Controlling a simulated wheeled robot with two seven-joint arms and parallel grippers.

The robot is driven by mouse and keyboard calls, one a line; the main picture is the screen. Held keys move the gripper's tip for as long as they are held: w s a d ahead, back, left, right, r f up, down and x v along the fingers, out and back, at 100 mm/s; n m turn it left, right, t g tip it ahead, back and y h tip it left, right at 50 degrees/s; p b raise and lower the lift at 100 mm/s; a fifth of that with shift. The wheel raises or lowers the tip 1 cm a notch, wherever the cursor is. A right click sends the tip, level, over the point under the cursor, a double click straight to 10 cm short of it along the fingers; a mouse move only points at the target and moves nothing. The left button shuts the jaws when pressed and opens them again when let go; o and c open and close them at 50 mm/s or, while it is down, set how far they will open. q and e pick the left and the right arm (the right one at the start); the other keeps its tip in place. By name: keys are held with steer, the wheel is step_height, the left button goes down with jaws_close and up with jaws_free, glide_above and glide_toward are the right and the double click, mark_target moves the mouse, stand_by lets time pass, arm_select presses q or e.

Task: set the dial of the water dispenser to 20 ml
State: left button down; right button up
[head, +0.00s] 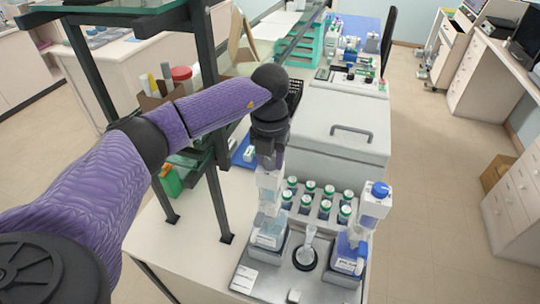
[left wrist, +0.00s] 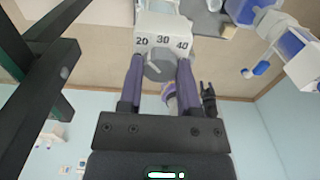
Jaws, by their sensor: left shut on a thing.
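The water dispenser (head: 268,188) is a white head on a clear bottle with a pale label, standing in the metal tray. In the left wrist view its white head (left wrist: 163,22) bears the numbers 20, 30 and 40 above a grey round dial (left wrist: 158,66). My left gripper (left wrist: 160,78) is shut on the dial, one finger on each side. A pale mark shows on the dial; I cannot tell which number it points at. In the head view my left gripper (head: 268,158) hides the dial. A small dark two-pronged shape in the left wrist view may be my right gripper (left wrist: 208,98).
A second dispenser with a blue cap (head: 377,195) stands at the tray's right. Several green-and-white capped bottles (head: 309,187) stand behind, and a funnel (head: 308,238) sits between the dispensers.

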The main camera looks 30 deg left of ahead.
mark_target(270, 160)
arm_select(q)
steer(key=shift+c, duration=1.4)
jaws_free()
step_height(270, 160, up, 10)
steer(key=b, duration=0.1)
